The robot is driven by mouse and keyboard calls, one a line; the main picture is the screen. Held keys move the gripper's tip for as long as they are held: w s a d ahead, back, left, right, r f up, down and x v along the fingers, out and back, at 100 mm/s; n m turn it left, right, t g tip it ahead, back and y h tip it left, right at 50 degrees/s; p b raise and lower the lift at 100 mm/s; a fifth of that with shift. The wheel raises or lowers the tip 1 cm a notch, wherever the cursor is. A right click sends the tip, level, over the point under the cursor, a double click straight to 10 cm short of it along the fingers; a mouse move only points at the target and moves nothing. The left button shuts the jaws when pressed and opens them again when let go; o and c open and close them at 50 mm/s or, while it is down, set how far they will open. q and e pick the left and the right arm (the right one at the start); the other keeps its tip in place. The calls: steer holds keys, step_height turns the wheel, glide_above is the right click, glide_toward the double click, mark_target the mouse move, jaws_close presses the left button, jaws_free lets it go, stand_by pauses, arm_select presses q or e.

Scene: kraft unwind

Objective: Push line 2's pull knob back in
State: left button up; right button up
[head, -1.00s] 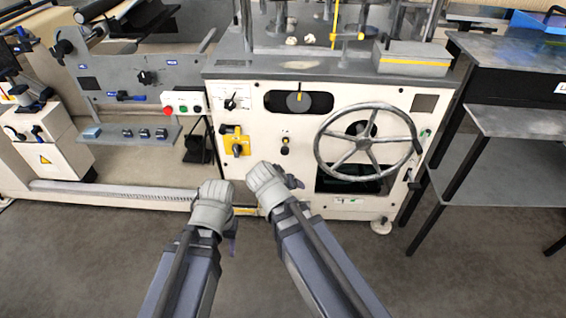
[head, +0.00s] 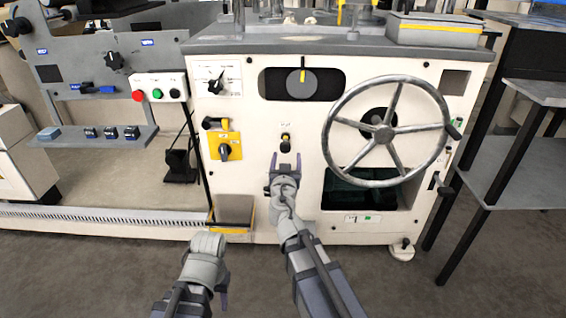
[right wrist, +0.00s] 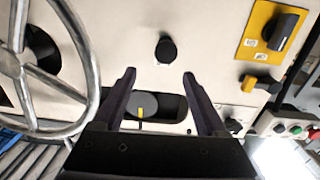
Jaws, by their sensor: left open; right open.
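In the right wrist view the fingers (right wrist: 160,76) stand apart with a clear gap. My left gripper (head: 220,282) is open, low in front of the machine, its fingers partly hidden. How far the knob stands out cannot be told.
The spoked handwheel (head: 386,134) juts out right of the knob. A yellow plate with a black rotary switch (head: 224,148) is to its left. A red, green and black button box (head: 158,90) is further left. A grey side table (head: 522,160) stands right. Floor in front is clear.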

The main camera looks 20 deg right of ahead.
mark_target(285, 148)
steer(key=shift+w+a+f+y, duration=0.15)
steer(key=shift+w+f+y, duration=0.15)
steer(key=shift+w+f, duration=0.2)
steer(key=x, duration=0.7)
steer(key=shift+w, duration=0.35)
jaws_close()
stand_by(0.3)
stand_by(0.8)
